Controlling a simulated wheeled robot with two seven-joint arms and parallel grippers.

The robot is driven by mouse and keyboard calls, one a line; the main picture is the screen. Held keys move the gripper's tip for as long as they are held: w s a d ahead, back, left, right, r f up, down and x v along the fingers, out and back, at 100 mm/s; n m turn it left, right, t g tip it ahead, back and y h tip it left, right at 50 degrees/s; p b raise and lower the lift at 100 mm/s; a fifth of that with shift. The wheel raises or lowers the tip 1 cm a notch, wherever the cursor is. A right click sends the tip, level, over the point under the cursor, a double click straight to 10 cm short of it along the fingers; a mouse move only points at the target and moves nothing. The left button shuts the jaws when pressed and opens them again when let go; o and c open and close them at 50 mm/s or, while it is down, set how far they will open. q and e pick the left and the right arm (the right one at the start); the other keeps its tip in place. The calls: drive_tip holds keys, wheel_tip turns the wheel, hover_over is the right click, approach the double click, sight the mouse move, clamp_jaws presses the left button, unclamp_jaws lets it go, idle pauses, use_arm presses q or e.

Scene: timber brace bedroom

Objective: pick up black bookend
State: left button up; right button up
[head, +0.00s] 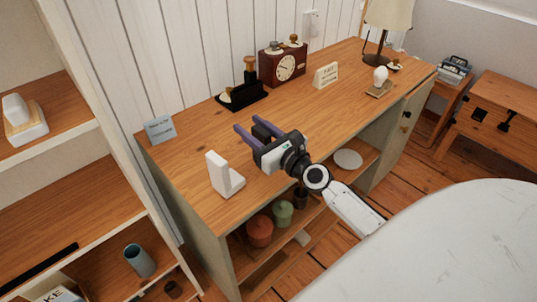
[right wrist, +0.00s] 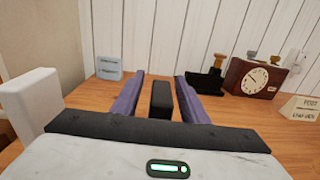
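The black bookend (head: 262,129) shows as a dark upright block on the wooden desk, partly hidden by my right gripper. In the right wrist view the black bookend (right wrist: 161,101) stands between the two purple fingers, with a gap on each side. Its base is hidden behind the palm. My right gripper (head: 246,129) is open around it, low over the desk, its fingers pointing to the back left. The fingers also show in the right wrist view (right wrist: 159,92). My left gripper is not in view.
A white bookend (head: 221,176) stands left of my right gripper. Behind are a blue-grey card (head: 159,129), a black holder (head: 240,97) with a wooden-handled piece, a clock (head: 284,66) and a small sign (head: 326,75). The desk (head: 200,128) is clear between them.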

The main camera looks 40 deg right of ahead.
clamp_jaws()
idle(1.4)
drive_tip(key=shift+r, duration=0.2)
